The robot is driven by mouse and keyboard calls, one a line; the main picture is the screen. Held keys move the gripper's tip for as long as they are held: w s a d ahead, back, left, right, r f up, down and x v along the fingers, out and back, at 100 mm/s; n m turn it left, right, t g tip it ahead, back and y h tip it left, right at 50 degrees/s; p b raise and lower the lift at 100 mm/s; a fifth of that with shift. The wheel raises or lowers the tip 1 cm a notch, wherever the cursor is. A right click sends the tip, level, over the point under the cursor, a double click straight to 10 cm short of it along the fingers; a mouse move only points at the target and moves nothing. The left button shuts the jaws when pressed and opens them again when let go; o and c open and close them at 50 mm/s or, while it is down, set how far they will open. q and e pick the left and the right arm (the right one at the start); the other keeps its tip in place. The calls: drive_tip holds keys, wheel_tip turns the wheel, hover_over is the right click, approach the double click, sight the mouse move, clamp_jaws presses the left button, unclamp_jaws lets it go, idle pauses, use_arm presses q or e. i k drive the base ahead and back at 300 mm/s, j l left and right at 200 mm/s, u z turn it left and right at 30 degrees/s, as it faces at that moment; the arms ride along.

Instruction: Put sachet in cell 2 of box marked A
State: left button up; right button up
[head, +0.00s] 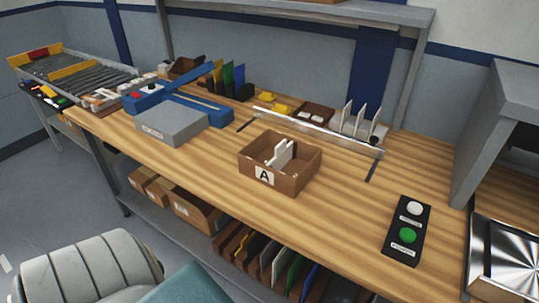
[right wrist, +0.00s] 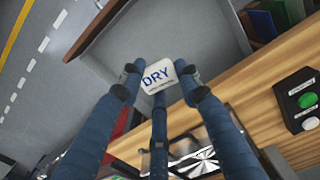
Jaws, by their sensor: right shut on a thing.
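The sachet (right wrist: 159,76), white with "DRY" in blue letters, is held between the fingertips of my right gripper (right wrist: 160,80) in the right wrist view. The dark blue fingers are closed around it, and it is clear of the wooden bench there. The box marked A (head: 264,174) is an open brown carton on the bench in the head view. White upright pieces (head: 281,153) stand inside it; I cannot make out its cells or their numbers. Neither gripper shows in the head view, and my left gripper is in neither view.
A low metal rail (head: 318,132) runs behind the box. A black button panel (head: 407,231) with white and green buttons lies to its right. A grey case (head: 172,124) sits to its left. Bare wood (head: 335,205) lies between box and panel.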

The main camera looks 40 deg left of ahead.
sight(295, 176)
drive_tip(key=i+j+u, duration=0.1)
drive_tip(key=u, duration=0.3)
drive_tip(key=i+j+u, duration=0.15)
drive_tip(key=u, duration=0.2)
drive_tip(key=i+j+u, duration=0.15)
drive_tip(key=u, duration=0.25)
drive_tip(key=i+u, duration=0.15)
drive_tip(key=u, duration=0.2)
drive_tip(key=i, duration=0.2)
